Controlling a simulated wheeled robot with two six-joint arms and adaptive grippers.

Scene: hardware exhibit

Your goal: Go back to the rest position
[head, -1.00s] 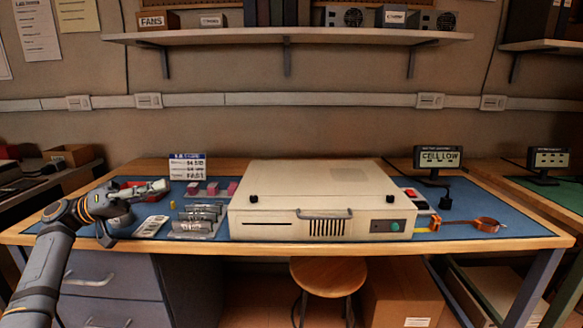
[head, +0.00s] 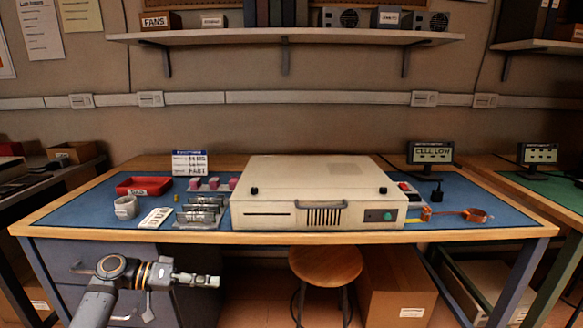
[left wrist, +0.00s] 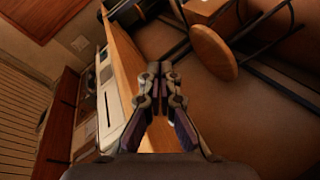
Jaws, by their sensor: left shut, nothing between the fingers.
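My left gripper (head: 198,280) is in the head view, below and in front of the workbench's front edge, at the drawers. It points to the right and holds nothing. In the left wrist view its fingers (left wrist: 160,72) are together and empty, with the bench edge and the floor beyond them. My right gripper is in neither view.
On the workbench (head: 300,237) stand a beige computer case (head: 318,180), a red tray (head: 144,186), a grey mug (head: 126,207) and metal modules (head: 200,212). A "CELL LOW" display (head: 431,153) is at the back right. A round stool (head: 325,265) is under the front edge.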

